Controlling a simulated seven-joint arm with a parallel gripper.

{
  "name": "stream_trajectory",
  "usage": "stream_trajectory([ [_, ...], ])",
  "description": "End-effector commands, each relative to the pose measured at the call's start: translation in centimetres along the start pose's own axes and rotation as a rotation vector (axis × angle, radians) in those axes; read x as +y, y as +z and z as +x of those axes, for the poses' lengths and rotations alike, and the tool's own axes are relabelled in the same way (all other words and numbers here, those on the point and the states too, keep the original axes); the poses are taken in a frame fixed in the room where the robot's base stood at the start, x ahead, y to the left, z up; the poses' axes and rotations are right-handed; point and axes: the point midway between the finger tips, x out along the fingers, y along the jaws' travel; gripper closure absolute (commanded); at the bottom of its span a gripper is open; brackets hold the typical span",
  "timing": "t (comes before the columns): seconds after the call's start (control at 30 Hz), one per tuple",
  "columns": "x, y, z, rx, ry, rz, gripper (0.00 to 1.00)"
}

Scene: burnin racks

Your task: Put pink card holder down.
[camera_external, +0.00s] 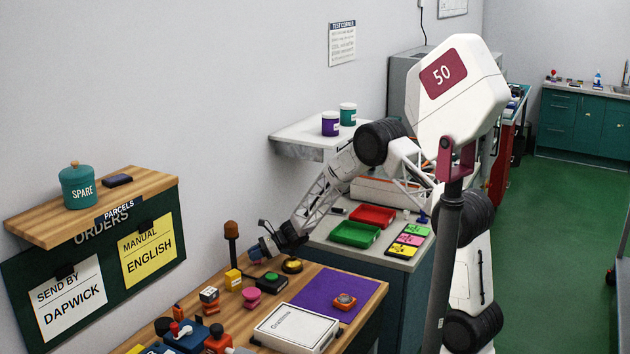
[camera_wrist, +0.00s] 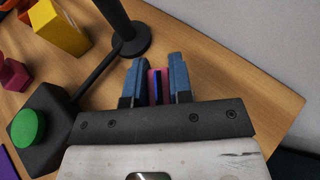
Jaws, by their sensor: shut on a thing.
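My gripper (camera_wrist: 157,72) is shut on the pink card holder (camera_wrist: 152,84), a thin pink piece with a dark blue strip, held upright between two blue fingers in the wrist view. It is over the wooden bench top; whether it touches the wood is not clear. In the external view my gripper (camera_external: 258,251) is at the back of the bench (camera_external: 367,290), near the wall, beside a dark post with a brown top (camera_external: 231,230).
The post's round black base (camera_wrist: 132,44) stands just ahead of the fingers. A black box with a green button (camera_wrist: 28,127) and a yellow block (camera_wrist: 60,27) are to the left. Bare wood (camera_wrist: 225,75) lies to the right. A purple mat (camera_external: 310,294) and white case (camera_external: 295,327) occupy the bench front.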

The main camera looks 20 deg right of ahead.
Motion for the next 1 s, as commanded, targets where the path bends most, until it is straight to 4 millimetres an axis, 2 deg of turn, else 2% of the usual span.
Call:
stream_trajectory([
  [0.47,-0.03,-0.42,0.19,0.000,0.000,-0.001,1.00],
  [0.5,-0.04,-0.45,0.20,0.000,0.000,-0.002,0.78],
  [0.67,-0.03,-0.42,0.19,0.000,0.000,-0.002,0.54],
  [1.0,-0.04,-0.30,0.15,-0.001,0.000,-0.002,0.54],
])
